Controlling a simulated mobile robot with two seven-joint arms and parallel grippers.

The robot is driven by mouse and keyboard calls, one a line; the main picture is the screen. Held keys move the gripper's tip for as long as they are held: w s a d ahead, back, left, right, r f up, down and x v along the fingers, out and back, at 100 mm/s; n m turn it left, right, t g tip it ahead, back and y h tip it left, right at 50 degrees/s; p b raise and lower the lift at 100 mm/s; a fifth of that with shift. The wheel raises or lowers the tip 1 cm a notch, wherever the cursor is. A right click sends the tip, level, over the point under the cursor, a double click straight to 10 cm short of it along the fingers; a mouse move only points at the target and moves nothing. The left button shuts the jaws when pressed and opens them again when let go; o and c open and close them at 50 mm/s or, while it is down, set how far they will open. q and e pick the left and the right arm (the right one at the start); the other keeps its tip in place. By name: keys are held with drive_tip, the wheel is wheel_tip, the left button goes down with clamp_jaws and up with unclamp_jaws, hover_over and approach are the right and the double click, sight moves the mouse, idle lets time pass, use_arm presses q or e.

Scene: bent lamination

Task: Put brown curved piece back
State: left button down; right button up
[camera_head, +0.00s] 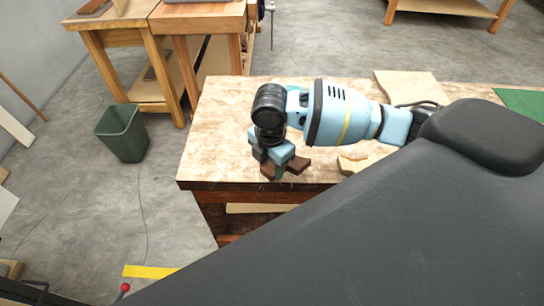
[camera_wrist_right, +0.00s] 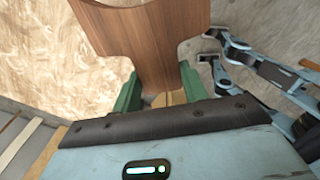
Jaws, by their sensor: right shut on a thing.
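The brown curved piece (camera_wrist_right: 140,38) fills the upper middle of the right wrist view, dark wood with a concave edge. My right gripper (camera_wrist_right: 158,92) is shut on its narrower lower part, which lies between the two green fingers. In the head view, my right gripper (camera_head: 275,166) points down over the workbench's near left corner. Ends of the brown piece (camera_head: 297,165) show on both sides of the fingers; its middle is hidden. Whether it touches the bench is unclear. I do not see my left gripper.
The workbench (camera_head: 222,112) has free room left of the gripper. A pale wooden piece (camera_head: 357,163) lies to the right, a pale board (camera_head: 408,85) behind. A green bin (camera_head: 122,133) stands on the floor. Blue jointed metal parts (camera_wrist_right: 262,68) are close beside the gripper; their identity is unclear.

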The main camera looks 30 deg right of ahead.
drive_tip(key=shift+w+d+f, duration=0.1)
drive_tip(key=shift+w+d, duration=0.35)
drive_tip(key=shift+w, duration=0.25)
drive_tip(key=shift+w+d+f, duration=0.1)
drive_tip(key=shift+w+d, duration=0.4)
drive_tip(key=shift+w, duration=0.25)
drive_tip(key=shift+w+d, duration=0.45)
drive_tip(key=shift+w, duration=0.25)
drive_tip(key=shift+w+d+f, duration=0.1)
drive_tip(key=shift+f, duration=1.65)
drive_tip(key=shift+f, duration=0.15)
drive_tip(key=o, duration=1)
wheel_tip(320, 180, up, 12)
